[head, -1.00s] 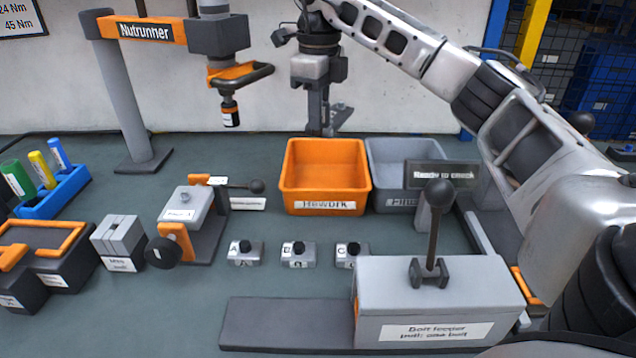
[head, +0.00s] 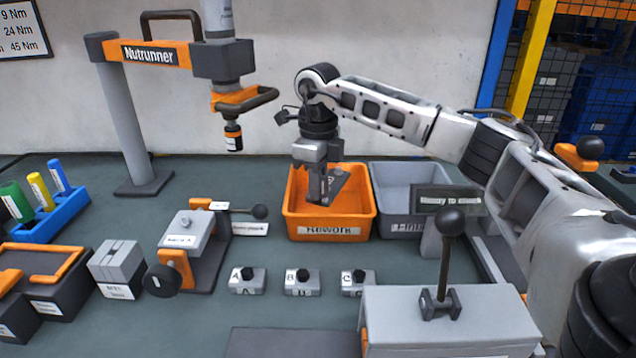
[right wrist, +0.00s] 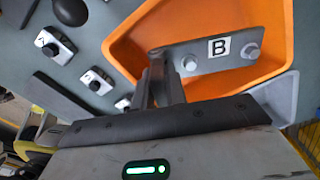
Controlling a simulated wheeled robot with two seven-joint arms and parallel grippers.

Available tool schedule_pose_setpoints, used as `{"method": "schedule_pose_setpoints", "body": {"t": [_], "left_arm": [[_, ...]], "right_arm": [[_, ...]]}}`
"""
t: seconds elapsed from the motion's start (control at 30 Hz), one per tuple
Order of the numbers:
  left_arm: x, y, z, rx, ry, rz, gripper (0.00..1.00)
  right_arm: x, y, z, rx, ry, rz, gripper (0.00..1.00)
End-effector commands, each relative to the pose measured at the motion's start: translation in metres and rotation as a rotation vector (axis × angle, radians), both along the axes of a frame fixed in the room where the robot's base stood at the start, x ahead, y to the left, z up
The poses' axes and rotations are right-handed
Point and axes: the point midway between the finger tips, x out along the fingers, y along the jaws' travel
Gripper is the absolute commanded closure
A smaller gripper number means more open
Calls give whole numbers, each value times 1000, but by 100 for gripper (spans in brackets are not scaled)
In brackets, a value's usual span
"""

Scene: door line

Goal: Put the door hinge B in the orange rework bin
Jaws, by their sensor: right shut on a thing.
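The door hinge B (right wrist: 219,50) is a grey metal plate with bolt heads and a white "B" label. My right gripper (right wrist: 165,85) is shut on one end of it. In the head view my right gripper (head: 322,196) points down over the orange rework bin (head: 332,231), with the hinge (head: 338,181) within the bin's outline. In the right wrist view the orange bin (right wrist: 140,42) lies behind the hinge. I cannot tell whether the hinge touches the bin. My left gripper is not in view.
A grey bin (head: 400,227) stands right of the orange one, behind a dark sign (head: 448,200). Small blocks A, B and C (head: 302,284) sit in front. The nutrunner (head: 233,135) hangs at the left. A grey box with a ball-topped lever (head: 450,222) stands front right.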

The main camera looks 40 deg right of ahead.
Motion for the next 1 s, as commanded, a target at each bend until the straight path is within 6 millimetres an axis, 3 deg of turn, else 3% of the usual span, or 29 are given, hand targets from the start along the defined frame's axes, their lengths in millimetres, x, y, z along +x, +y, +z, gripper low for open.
{"method": "schedule_pose_setpoints", "body": {"t": [0.63,0.67,0.7,1.0], "left_arm": [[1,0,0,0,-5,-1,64],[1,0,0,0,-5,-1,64],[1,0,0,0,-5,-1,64],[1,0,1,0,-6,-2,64]], "right_arm": [[1,0,-10,0,-4,0,100],[0,0,-11,0,-1,0,78],[0,0,-11,0,-1,0,67],[0,0,-10,0,-1,0,65]]}}
